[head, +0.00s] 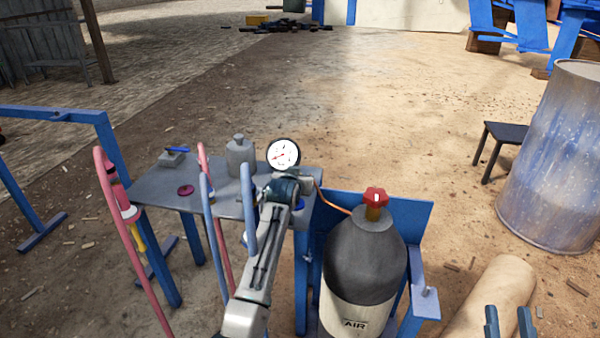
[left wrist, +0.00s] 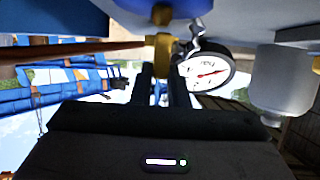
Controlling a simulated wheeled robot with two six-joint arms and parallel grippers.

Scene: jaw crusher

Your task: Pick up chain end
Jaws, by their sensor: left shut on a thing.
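In the left wrist view my left gripper (left wrist: 161,90) has its two dark fingers closed on a brass-coloured piece (left wrist: 162,52), which runs up to a blue part. A bent silvery piece (left wrist: 196,42) is just right of it; I cannot tell whether it is the chain end. No chain is clear in the head view. There my left arm reaches up to the table's right edge beside the gauge (head: 283,153), and its fingertips are hidden. The gauge also shows in the left wrist view (left wrist: 208,72). My right gripper (head: 508,322) is at the bottom right, fingers apart and empty.
A dark air cylinder (head: 363,262) with a red valve knob (head: 376,196) stands right of my left arm. The grey table (head: 160,190) bears a grey weight-like canister (head: 240,157). Pink and blue hoops stand in front. A barrel (head: 550,160) is at right.

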